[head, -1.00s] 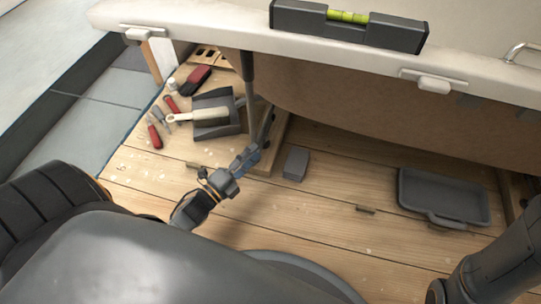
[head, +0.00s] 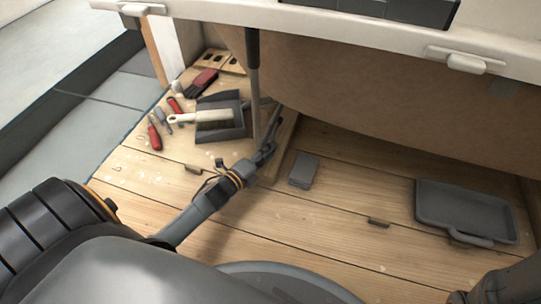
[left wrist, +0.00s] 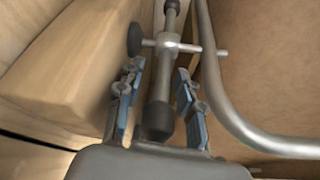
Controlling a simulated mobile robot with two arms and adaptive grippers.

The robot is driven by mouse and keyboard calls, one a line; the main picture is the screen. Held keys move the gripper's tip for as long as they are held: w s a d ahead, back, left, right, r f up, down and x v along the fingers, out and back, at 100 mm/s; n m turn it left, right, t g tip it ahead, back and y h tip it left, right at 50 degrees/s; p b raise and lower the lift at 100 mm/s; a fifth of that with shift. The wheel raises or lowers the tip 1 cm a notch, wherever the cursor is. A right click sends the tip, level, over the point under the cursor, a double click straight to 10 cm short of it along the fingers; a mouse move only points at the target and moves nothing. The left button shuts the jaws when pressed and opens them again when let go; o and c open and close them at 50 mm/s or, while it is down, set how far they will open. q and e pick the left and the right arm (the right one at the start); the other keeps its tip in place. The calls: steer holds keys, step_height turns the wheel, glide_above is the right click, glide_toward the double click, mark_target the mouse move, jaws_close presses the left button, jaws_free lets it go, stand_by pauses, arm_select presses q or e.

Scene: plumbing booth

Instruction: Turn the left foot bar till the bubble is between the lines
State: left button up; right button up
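In the left wrist view the foot is a grey metal shaft (left wrist: 168,25) with a thin cross bar (left wrist: 190,47) through its collar and a black rubber end (left wrist: 158,120). My left gripper (left wrist: 157,95) is open, one finger on each side of the shaft, with gaps showing between. In the head view this gripper (head: 268,150) is low beside the dark leg (head: 253,80) under the white rim. The spirit level (head: 375,8) on the rim is cut off at the top edge, so its bubble is out of sight. My right gripper is not in view.
A bent metal pipe (left wrist: 235,115) runs close to the right finger. A wooden block (left wrist: 75,65) lies left. On the floor are a dustpan (head: 237,127), red-handled tools (head: 155,138), a small grey box (head: 304,169) and a grey tray (head: 465,210). Front floorboards are mostly clear.

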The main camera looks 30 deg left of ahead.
arm_select(q)
steer(key=shift+w+d, duration=0.1)
steer(key=shift+w, duration=0.6)
jaws_close()
